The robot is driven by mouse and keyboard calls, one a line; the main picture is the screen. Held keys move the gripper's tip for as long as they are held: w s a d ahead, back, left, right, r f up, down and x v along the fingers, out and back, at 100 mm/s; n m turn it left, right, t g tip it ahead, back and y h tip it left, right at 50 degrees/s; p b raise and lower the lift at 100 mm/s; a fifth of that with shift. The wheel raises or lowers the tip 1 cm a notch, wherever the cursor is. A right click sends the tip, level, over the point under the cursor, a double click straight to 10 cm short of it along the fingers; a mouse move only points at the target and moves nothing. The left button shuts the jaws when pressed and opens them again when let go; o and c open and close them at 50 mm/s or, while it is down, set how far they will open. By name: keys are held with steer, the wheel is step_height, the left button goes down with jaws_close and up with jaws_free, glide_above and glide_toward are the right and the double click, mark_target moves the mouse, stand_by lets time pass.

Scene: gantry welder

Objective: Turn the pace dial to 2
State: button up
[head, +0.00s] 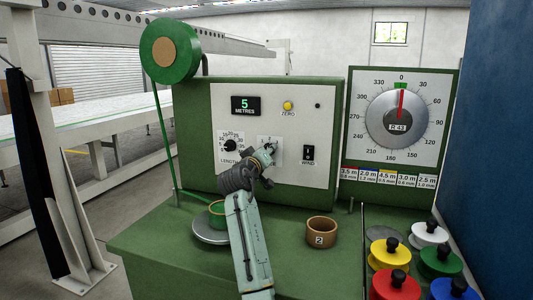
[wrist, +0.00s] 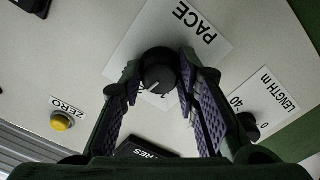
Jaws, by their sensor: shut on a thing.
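The pace dial (wrist: 158,70) is a round black knob on a white plate marked PACE (wrist: 195,25), upside down in the wrist view. My gripper (wrist: 160,72) has its two purple-padded fingers on either side of the knob, shut on it. A light mark on the knob points down in the wrist view, near a partly hidden numeral; I cannot tell the exact setting. In the head view my gripper (head: 264,152) covers the knob, and part of the pace plate (head: 278,156) shows around it.
Left of the pace plate is the length dial (head: 229,145). The display (head: 245,105) reads 5 metres. A yellow zero button (head: 288,105) and black wind switch (head: 308,153) are close by. A cup marked 2 (head: 320,232) and coloured spools (head: 389,253) stand on the green bench.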

steer(key=shift+n, duration=0.6)
steer(key=o, duration=1.2)
steer(key=shift+c, duration=0.2)
steer(key=v, duration=1.2)
